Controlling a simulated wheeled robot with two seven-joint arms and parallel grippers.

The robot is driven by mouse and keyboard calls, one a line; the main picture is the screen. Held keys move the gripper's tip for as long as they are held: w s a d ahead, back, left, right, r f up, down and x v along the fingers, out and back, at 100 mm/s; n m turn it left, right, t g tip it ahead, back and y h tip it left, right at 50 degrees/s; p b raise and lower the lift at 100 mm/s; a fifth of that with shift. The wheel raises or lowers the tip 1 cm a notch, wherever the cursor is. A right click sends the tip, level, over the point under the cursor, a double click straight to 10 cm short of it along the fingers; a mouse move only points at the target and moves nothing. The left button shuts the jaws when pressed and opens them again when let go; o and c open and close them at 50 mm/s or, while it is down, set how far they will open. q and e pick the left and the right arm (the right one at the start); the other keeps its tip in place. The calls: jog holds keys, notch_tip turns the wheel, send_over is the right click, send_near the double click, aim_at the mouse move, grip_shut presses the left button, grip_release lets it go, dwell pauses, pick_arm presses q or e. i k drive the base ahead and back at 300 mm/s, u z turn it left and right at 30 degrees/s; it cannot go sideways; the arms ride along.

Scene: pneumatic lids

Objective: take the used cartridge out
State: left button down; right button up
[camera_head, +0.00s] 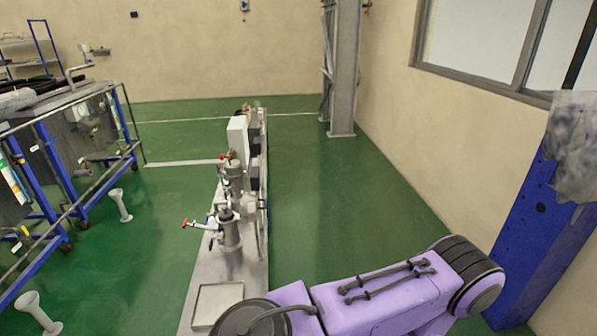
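No cartridge can be made out for certain in the head view. A metal housing (231,236) stands upright on a long grey skid (254,285), with a red-handled valve (187,224) on its left side. A second, similar housing (233,175) stands behind it. I cannot tell whether either holds a cartridge. A shallow square tray (216,303) lies at the skid's near end. A purple arm of mine crosses the bottom and hides part of the skid's near end. Neither gripper shows.
A blue-framed rack (48,160) with metal rails stands at the left. White flanged posts (122,205) stand on the green floor. A white box (238,137) is farther along the skid. A blue column (535,225) stands at the right. Floor right of the skid is clear.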

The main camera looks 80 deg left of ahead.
aim_at(226, 215)
jog(key=i, duration=0.85)
jog(key=u, duration=3.2)
